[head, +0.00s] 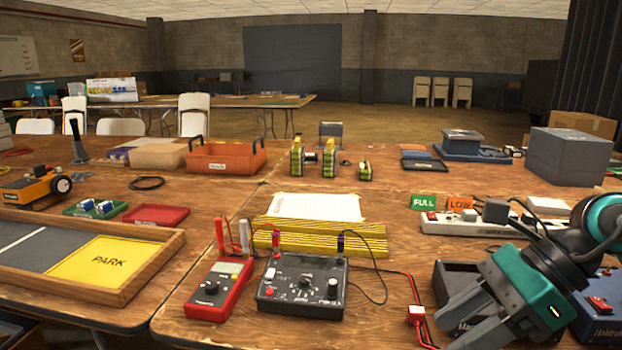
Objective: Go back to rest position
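My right gripper (456,331) comes in from the right edge, with a teal body and grey fingers. Its fingers point down and left over the front right of the table, beside a dark tray (455,276). The fingers look apart, with nothing visible between them, though the lower tips run near the bottom edge of the picture. My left gripper and arm are not in view.
A red multimeter (218,290) and a black charger unit (302,284) with leads stand left of my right gripper. A red cable with a white connector (416,315) lies close by. A power strip (465,224), grey box (568,156) and blue case (603,312) crowd the right side.

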